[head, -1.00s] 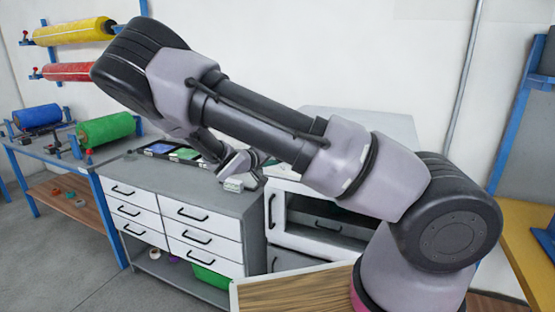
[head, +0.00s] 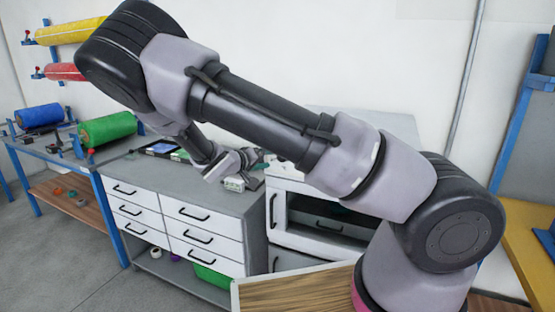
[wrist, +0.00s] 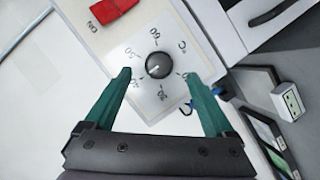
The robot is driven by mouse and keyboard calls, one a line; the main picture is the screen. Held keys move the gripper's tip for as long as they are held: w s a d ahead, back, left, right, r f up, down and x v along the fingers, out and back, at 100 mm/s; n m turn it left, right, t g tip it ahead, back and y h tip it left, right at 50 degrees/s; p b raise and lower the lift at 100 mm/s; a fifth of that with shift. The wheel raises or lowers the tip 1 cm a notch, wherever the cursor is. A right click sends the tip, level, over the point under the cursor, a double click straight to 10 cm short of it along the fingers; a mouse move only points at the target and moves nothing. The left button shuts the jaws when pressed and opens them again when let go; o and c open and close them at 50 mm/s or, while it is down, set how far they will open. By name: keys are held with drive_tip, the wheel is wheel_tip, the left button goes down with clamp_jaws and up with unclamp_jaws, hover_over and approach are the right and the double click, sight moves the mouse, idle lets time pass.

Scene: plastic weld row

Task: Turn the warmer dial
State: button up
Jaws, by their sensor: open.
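The warmer dial (wrist: 159,65) is a small round black knob on a white plate (wrist: 150,100) with printed numbers around it, in the upper middle of the wrist view. My gripper (wrist: 158,74) has two teal fingers, spread apart, with the dial between and slightly ahead of their tips. The fingers do not appear to touch the knob. In the head view my gripper (head: 262,163) is small and partly hidden by my arm, above the grey cabinet top. The dial cannot be made out in the head view.
A red switch (wrist: 112,8) sits beside the dial plate. A small white socket box (wrist: 288,101) and dark-framed tablets (wrist: 262,130) lie at the right. In the head view, the grey cabinet top (head: 150,180) has bare room at the left.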

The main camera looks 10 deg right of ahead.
drive_tip(key=v, duration=0.6)
drive_tip(key=shift+s, duration=0.15)
drive_tip(key=shift+a, duration=0.15)
drive_tip(key=s+d+r+m+g+y, duration=0.5)
drive_tip(key=s+d+g, duration=0.3)
drive_tip(key=d, duration=0.3)
drive_tip(key=s+d+r+t+y, duration=0.1)
drive_tip(key=s+r+t+y, duration=0.2)
drive_tip(key=s+r, duration=0.5)
drive_tip(key=s+d+r+n+t+y, duration=0.1)
drive_tip(key=s+r+y, duration=0.5)
drive_tip(key=r, duration=0.7)
drive_tip(key=shift+s+d+t, duration=0.7)
drive_tip(key=shift+s+t, duration=0.35)
drive_tip(key=shift+t, duration=0.05)
drive_tip(key=shift+r, duration=0.1)
